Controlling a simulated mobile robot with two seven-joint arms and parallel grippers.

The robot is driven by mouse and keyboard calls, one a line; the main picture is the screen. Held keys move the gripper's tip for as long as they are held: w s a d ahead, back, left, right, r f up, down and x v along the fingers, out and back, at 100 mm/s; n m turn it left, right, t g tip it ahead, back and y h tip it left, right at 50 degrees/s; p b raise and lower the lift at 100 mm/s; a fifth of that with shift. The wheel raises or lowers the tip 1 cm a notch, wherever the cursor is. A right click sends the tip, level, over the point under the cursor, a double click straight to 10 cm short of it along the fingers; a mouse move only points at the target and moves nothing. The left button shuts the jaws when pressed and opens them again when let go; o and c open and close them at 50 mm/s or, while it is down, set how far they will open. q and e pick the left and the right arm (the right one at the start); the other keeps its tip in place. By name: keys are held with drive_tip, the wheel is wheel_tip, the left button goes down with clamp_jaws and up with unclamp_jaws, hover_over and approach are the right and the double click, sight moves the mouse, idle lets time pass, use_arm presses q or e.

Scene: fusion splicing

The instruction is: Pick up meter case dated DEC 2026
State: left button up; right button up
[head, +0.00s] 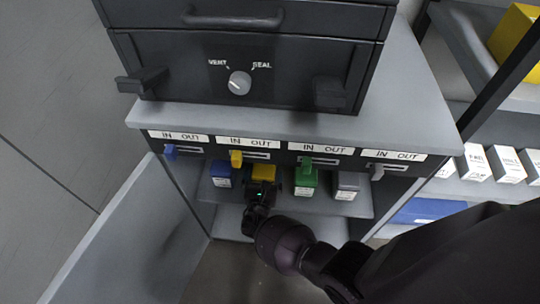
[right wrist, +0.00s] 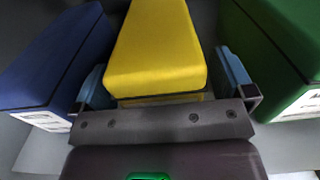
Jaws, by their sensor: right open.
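Several meter cases stand on a shelf under the dark box: a blue case (head: 221,174), a yellow case (head: 263,172), a green case (head: 305,181) and a grey case (head: 347,186). Their date labels are too small or cut off to read. My right gripper (head: 261,187) is in front of the yellow case. In the right wrist view the open right gripper (right wrist: 165,78) has one pad on each side of the yellow case (right wrist: 155,45). The blue case (right wrist: 55,55) and green case (right wrist: 275,50) flank it. My left gripper is out of view.
Coloured levers and IN/OUT labels (head: 325,148) line the edge above the cases. The dark box (head: 240,65) with a VENT/SEAL knob sits on the grey top. An open door panel (head: 110,235) stands at left. White boxes (head: 505,163) fill a shelf at right.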

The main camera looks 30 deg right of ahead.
drive_tip(key=shift+w+d, duration=0.15)
drive_tip(key=shift+w, duration=0.05)
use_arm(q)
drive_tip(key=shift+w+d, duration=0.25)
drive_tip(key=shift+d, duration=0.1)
